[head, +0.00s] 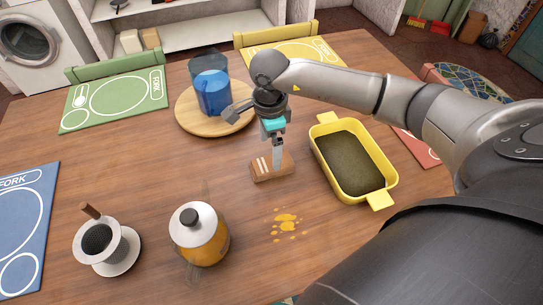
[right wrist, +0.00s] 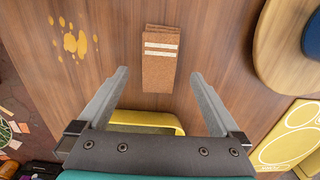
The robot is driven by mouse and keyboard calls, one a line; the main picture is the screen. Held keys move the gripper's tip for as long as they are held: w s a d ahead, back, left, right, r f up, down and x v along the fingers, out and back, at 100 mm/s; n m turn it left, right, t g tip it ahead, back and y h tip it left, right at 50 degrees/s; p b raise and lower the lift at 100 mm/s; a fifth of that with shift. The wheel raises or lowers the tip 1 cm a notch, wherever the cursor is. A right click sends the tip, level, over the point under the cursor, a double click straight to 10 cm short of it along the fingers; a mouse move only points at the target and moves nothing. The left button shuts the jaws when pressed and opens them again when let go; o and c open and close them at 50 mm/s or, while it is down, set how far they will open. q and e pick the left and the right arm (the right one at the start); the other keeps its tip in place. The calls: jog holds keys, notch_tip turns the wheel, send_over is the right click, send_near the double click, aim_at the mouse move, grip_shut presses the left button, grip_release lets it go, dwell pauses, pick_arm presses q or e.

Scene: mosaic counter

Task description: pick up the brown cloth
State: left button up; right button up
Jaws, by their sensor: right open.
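The brown cloth (head: 264,173) is a small folded block with pale stripes, lying on the wooden table (head: 155,165). In the right wrist view the cloth (right wrist: 160,76) lies centred between my two fingers, with its striped end further ahead. My right gripper (head: 277,162) points down just over the cloth in the head view and partly covers it. In the right wrist view my right gripper (right wrist: 160,78) is open and nothing is held. I cannot tell how far above the cloth the fingertips are. My left gripper does not show.
A yellow baking dish (head: 385,197) stands close on the right. A yellow spill (head: 286,222) lies in front of the cloth. A jar (head: 200,240) and a dripper (head: 105,243) stand front left. A blue pitcher (head: 212,92) stands on a round board (head: 190,118) behind.

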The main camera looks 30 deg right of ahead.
aim_at(269, 164)
jog(key=shift+a+f, duration=0.1)
jog(key=shift+f, duration=0.75)
notch_tip(269, 164, down, 4)
jog(key=shift+a+r+b, duration=0.15)
jog(key=shift+r+b, duration=0.05)
jog(key=shift+b, duration=0.3)
jog(key=shift+f, duration=0.4)
jog(key=shift+c, duration=0.2)
jog(key=c, duration=1.1)
jog(key=shift+c, duration=1.2)
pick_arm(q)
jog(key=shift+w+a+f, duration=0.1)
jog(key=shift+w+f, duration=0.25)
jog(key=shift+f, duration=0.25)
